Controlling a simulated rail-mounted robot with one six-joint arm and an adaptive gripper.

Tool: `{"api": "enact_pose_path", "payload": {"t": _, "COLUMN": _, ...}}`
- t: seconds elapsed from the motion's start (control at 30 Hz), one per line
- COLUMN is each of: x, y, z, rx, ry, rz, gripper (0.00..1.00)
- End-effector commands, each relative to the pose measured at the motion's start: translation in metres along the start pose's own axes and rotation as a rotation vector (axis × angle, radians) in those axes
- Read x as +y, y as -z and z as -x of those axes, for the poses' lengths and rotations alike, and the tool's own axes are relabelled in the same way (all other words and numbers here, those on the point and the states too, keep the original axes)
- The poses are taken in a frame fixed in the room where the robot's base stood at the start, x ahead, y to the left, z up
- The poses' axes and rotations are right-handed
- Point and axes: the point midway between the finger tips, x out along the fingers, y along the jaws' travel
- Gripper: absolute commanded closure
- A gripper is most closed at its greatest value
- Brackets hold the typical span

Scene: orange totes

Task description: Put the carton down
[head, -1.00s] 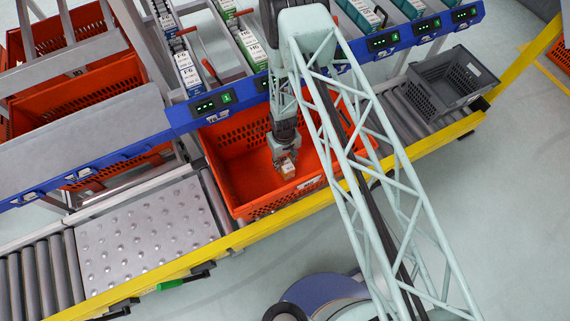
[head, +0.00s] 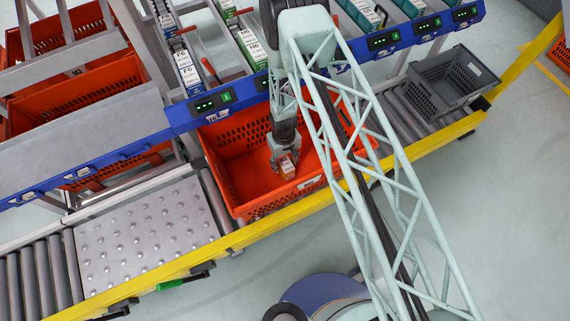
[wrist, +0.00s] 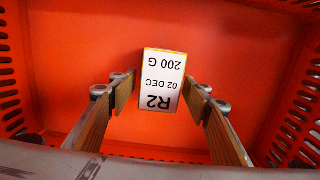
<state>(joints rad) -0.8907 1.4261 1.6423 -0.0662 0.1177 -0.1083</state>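The carton (wrist: 162,82) is a small box with a white label face reading R2, 02 DEC, 200 G, and a yellow-orange edge. In the head view the carton (head: 288,170) is at the end of my gripper (head: 284,158), inside the orange tote (head: 228,178). The red-orange tote floor (wrist: 80,60) lies below. I cannot tell whether the carton touches it.
Tote walls with slots surround my gripper closely. A blue shelf rail (head: 215,102) with displays runs behind the tote. A yellow rail (head: 280,208) runs in front. A grey crate (head: 450,85) stands on the rollers to the right. The studded metal plate (head: 145,230) at left is clear.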

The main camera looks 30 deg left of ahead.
Motion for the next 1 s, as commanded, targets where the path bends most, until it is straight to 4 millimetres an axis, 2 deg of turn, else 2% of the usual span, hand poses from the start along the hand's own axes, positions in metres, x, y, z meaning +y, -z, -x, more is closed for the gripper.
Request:
{"api": "enact_pose_path", "payload": {"t": 0.57, "x": 0.0, "y": 0.0, "z": 0.008, "rx": 0.0, "ry": 0.0, "rz": 0.0, "gripper": 0.56}}
{"api": "enact_pose_path", "payload": {"t": 1.0, "x": 0.0, "y": 0.0, "z": 0.055, "rx": 0.0, "ry": 0.0, "rz": 0.0, "gripper": 0.56}}
